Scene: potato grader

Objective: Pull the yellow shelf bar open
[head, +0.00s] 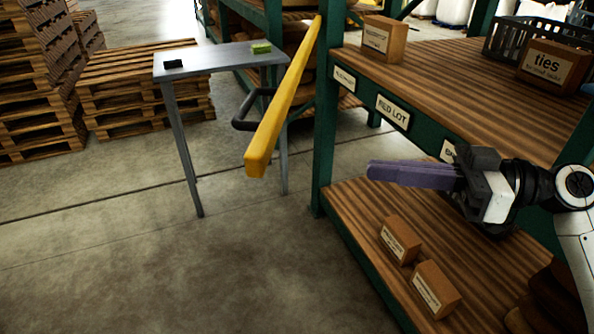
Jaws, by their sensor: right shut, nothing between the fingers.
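The yellow bar (283,100) juts out from the green shelf post toward the near left. Its near end hangs free over the floor, and its far end is up by the post. A dark curved handle (243,120) shows beside the bar on its left. My right gripper (370,171) comes in from the right with its purple fingers pointing left. It is shut and empty, to the right of the bar and apart from it, in front of the shelf. My left gripper is not in view.
The shelf's upper board (455,95) holds a small carton (384,39), a "ties" box (552,66) and a dark crate (515,42). Two small boxes lie on the lower board (352,205). A grey table (215,60) stands behind the bar, near pallets (130,70). The front floor is clear.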

